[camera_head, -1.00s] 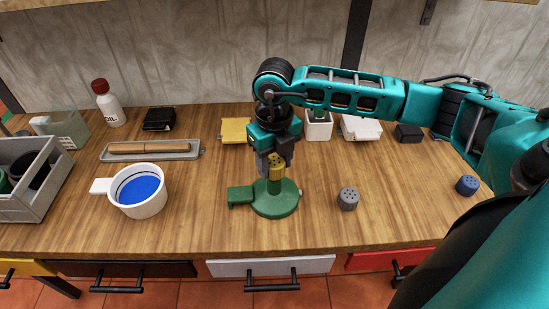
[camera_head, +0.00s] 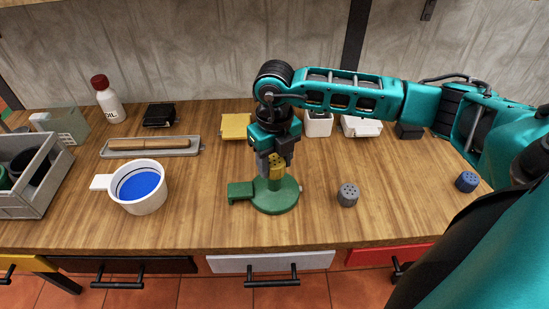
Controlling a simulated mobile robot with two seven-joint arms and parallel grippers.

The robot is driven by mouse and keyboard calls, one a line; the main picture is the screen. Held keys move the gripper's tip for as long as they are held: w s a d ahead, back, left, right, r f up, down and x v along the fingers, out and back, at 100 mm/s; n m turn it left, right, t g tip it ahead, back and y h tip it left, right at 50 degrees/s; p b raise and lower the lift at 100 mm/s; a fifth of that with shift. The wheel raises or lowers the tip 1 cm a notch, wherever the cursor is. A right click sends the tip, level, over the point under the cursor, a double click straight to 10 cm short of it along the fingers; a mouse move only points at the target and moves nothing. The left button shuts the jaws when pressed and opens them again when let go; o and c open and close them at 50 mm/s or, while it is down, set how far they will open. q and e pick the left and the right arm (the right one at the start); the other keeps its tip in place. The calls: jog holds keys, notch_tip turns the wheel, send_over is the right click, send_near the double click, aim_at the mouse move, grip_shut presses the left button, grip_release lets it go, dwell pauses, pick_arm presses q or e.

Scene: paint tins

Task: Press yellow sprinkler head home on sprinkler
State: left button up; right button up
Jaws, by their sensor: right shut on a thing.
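The green sprinkler (camera_head: 275,198) stands on the wooden table, with a round base and a block sticking out to its left. The yellow sprinkler head (camera_head: 276,166) sits at the top of the sprinkler's stem, upright as far as I can see. My right gripper (camera_head: 272,160) points down from above and is shut on the yellow head. The gripper hides part of the head, and I cannot tell whether a gap is left between head and stem. My left gripper is not in view.
A grey sprinkler head (camera_head: 348,195) and a blue one (camera_head: 467,181) stand to the right. A white cup of blue paint (camera_head: 142,188) is at the left, beside a grey crate (camera_head: 28,202). The front middle is clear.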

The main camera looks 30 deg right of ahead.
aim_at(274, 161)
jog(key=shift+f, duration=0.3)
jog(key=o, duration=1)
notch_tip(274, 161, up, 13)
dwell(0.6)
